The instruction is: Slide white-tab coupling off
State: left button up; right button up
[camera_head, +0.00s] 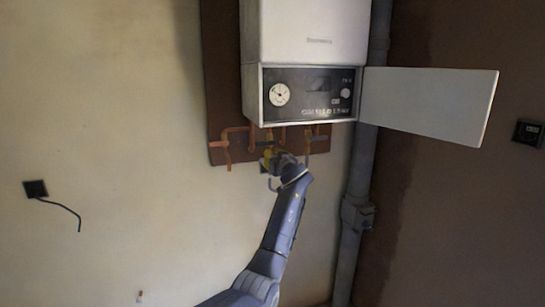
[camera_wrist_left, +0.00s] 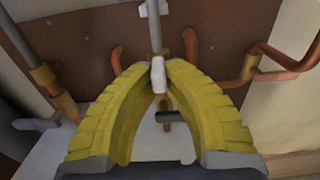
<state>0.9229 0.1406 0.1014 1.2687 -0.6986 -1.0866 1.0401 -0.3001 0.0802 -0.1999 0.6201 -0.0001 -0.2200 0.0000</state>
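In the wrist view, a grey pipe comes down from the top to a coupling with a white tab (camera_wrist_left: 158,76). My left gripper (camera_wrist_left: 159,66) has yellow ribbed fingers that meet at this white tab, one on each side, and they look shut on it. The coupling's body is mostly hidden by the fingers. In the head view, my left gripper (camera_head: 268,157) is under the boiler among the pipes, and the coupling is too small to make out. My right gripper is in neither view.
The white boiler (camera_head: 308,30) hangs above, its panel door (camera_head: 430,100) swung open to the right. Copper pipes (camera_head: 222,145) run close beside the gripper. A thick grey pipe (camera_head: 362,170) stands right of the arm.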

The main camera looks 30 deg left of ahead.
pick_arm(q)
grip_shut()
jog(key=shift+f, duration=2.25)
jog(key=shift+o, duration=2.3)
grip_release()
jog(key=shift+f, duration=0.1)
jog(key=shift+o, duration=1.1)
